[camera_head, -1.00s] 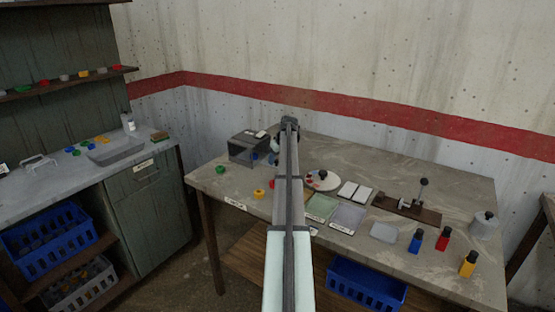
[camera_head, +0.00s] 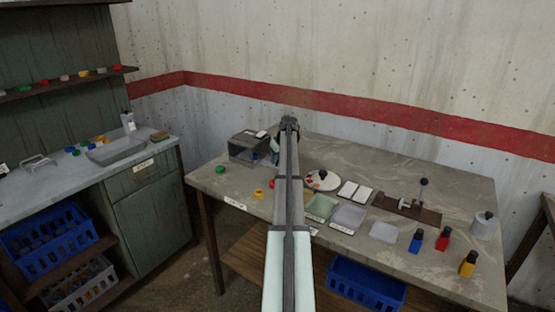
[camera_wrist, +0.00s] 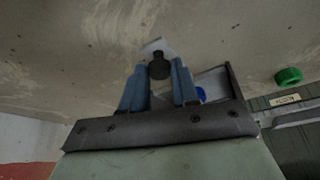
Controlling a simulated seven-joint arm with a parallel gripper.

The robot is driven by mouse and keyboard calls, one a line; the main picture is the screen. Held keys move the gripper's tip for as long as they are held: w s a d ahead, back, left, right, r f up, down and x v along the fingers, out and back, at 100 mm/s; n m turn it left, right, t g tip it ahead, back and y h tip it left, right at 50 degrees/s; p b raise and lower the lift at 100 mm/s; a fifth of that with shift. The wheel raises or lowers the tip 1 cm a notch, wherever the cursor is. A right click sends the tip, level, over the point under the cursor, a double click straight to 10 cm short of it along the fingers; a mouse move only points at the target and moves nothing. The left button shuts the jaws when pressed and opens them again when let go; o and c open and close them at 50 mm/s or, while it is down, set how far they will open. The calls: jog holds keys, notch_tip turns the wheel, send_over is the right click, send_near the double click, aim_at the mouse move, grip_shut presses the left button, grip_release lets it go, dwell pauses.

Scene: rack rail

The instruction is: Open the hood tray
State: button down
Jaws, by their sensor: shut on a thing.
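The dark grey hood box (camera_head: 247,147) stands at the back left of the table, partly hidden by my arm in the head view. In the wrist view, my gripper (camera_wrist: 160,70) has its two blue fingers either side of a dark round knob (camera_wrist: 158,66), shut on it. A pale plate shows behind the knob. To the right of the fingers is part of a light grey tray (camera_wrist: 214,82) with a dark side wall and a blue piece by it. How far the tray stands out of the hood is hidden. In the head view, my arm hides the fingertips.
Right of my arm are a round white dish (camera_head: 323,180), flat trays (camera_head: 348,217), a dark stand (camera_head: 407,209) and several small bottles. A side bench (camera_head: 60,186) stands left.

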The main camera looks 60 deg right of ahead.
jog(key=shift+s, duration=0.1)
jog(key=s, duration=1)
jog(key=shift+s, duration=0.4)
jog(key=c, duration=0.8)
grip_release()
jog(key=shift+c, duration=0.2)
jog(key=v, duration=1.3)
jog(key=shift+s+r, duration=0.2)
jog(key=shift+r, duration=0.15)
